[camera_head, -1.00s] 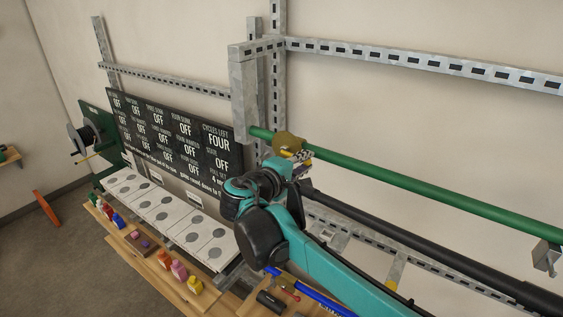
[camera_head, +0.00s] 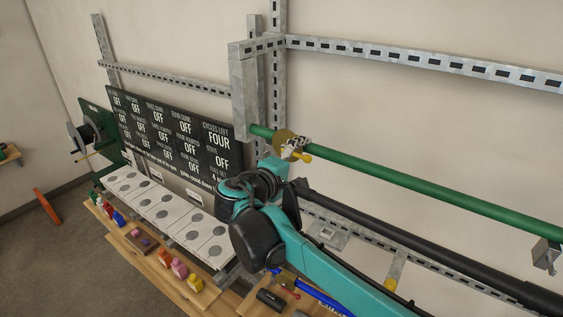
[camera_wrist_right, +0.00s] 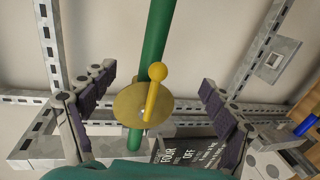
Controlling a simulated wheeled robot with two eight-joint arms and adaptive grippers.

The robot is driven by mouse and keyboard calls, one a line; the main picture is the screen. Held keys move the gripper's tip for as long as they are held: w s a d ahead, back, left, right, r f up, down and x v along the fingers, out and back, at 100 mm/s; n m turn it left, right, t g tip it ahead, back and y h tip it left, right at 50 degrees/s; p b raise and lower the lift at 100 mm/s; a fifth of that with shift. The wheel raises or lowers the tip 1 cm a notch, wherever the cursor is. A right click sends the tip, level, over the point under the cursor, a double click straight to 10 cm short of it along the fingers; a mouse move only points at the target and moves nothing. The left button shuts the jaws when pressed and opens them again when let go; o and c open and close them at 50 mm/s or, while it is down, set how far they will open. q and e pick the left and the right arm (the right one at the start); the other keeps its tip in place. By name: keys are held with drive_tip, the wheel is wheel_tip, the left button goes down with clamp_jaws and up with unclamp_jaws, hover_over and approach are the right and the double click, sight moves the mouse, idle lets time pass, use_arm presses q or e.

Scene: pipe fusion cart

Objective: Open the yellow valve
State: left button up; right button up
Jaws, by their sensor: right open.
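The yellow valve has a round brass-coloured body (camera_head: 284,139) on the green pipe, near the pipe's left end. Its yellow handle (camera_head: 301,157) shows just below, pointing right, roughly along the pipe. In the right wrist view the handle (camera_wrist_right: 154,95) lies in front of the brass disc (camera_wrist_right: 132,103), close to the pipe's line. My right gripper (camera_wrist_right: 156,82) is open, one finger on each side of the handle, with visible gaps. In the head view the gripper (camera_head: 298,145) is small beside the valve, partly hidden. My left gripper is not in view.
The green pipe (camera_head: 420,195) runs right along the slotted metal frame (camera_head: 420,58), with a black pipe (camera_head: 420,255) below. A dark status board (camera_head: 170,135) stands to the left. White panels (camera_head: 165,210) and a wooden shelf (camera_head: 155,262) with small coloured items lie in front.

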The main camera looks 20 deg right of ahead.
drive_tip(key=f+v, duration=0.2)
drive_tip(key=v, duration=1)
drive_tip(key=shift+s+a+f, duration=0.3)
drive_tip(key=shift+s+a, duration=0.1)
drive_tip(key=shift+a, duration=0.05)
drive_tip(key=s+d+f+m+g+y+b, duration=0.1)
drive_tip(key=s+d+f+y+b, duration=0.1)
drive_tip(key=f+b, duration=0.6)
drive_tip(key=s+d+f+g+y+b, duration=0.1)
drive_tip(key=s+d+f+b, duration=0.2)
drive_tip(key=f, duration=0.9)
drive_tip(key=s+d+f+m+g+y+b, duration=0.1)
drive_tip(key=d+f+y+b, duration=0.1)
drive_tip(key=f+b, duration=0.65)
drive_tip(key=s+a+f+m+y+b, duration=0.1)
drive_tip(key=s+f+m+y+b, duration=0.1)
drive_tip(key=f+b, duration=0.5)
drive_tip(key=s+a+f+m+y+b, duration=0.1)
drive_tip(key=f+b, duration=0.7)
drive_tip(key=f, duration=0.9)
drive_tip(key=s+a+f+m+y+b, duration=0.1)
drive_tip(key=s+f+y+b, duration=0.3)
drive_tip(key=f, duration=0.9)
drive_tip(key=m+b, duration=0.1)
drive_tip(key=b, duration=0.2)
drive_tip(key=shift+s+a+m+t, duration=0.25)
drive_tip(key=shift+s+m+t, duration=0.05)
drive_tip(key=shift+s, duration=0.1)
